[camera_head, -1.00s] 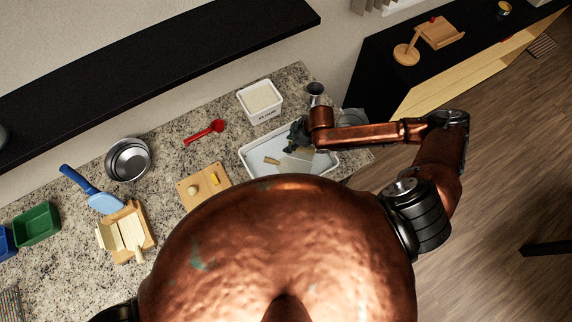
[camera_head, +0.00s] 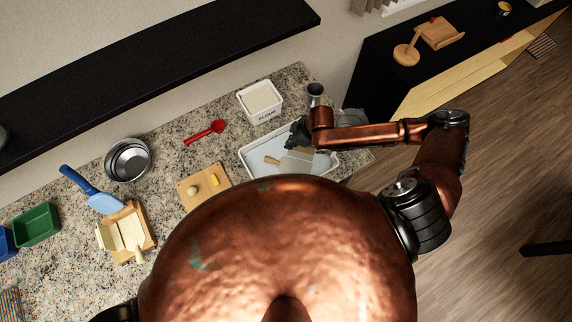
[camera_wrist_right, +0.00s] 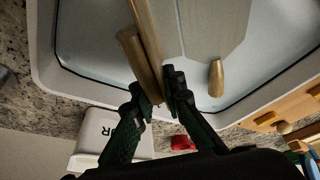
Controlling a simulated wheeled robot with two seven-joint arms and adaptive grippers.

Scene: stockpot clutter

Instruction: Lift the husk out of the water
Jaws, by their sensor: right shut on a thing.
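The husk (camera_head: 297,163) is a pale grey-tan sheet in the white tray (camera_head: 330,172) of water; it also shows in the wrist view (camera_wrist_right: 207,28). A tan, narrow end (camera_wrist_right: 216,78) sticks out on one side. My right gripper (camera_head: 298,141) is over the tray's back edge. In the wrist view its dark fingers (camera_wrist_right: 160,100) are shut on a long tan edge strip that seems part of the husk. A thicker tan piece (camera_wrist_right: 139,62) lies beside it. I cannot tell whether the husk is clear of the water. My left gripper is not in view.
A white flour bin (camera_head: 262,101) stands just behind the tray. A red scoop (camera_head: 205,132) and a wooden board (camera_head: 203,188) lie to its left. A metal cup (camera_head: 315,92) is behind my gripper.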

